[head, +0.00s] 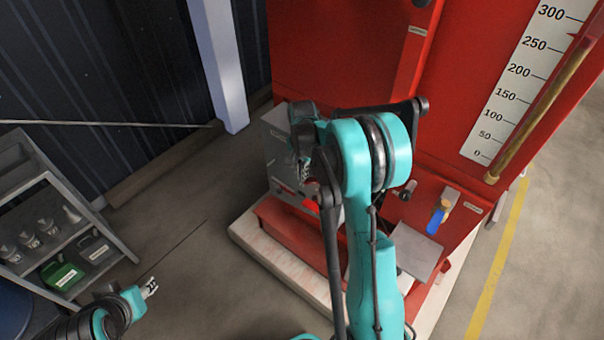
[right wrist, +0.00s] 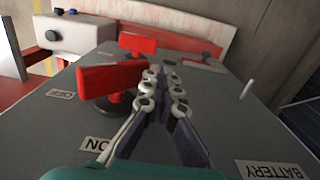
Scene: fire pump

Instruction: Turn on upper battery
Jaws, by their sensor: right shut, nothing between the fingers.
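A grey battery panel (right wrist: 215,105) fills the right wrist view, with labels reading OFF, ON and BATTERY upside down. A red switch handle (right wrist: 110,78) on a dark round base stands nearest the camera. A second red handle (right wrist: 137,43) stands farther along the panel. My right gripper (right wrist: 161,68) is shut and empty, its fingertips just right of the nearer handle; I cannot tell whether they touch it. In the head view my right gripper (head: 303,168) is over the panel (head: 277,135), partly hidden by my arm. My left gripper (head: 149,288) is at lower left, too small to judge.
The red pump cabinet (head: 335,60) rises behind the panel, with a level gauge (head: 520,85) at right. A blue-handled valve (head: 437,220) is right of my right arm. A shelf (head: 100,225) with bottles and cans stands at left. Floor between shelf and pump is clear.

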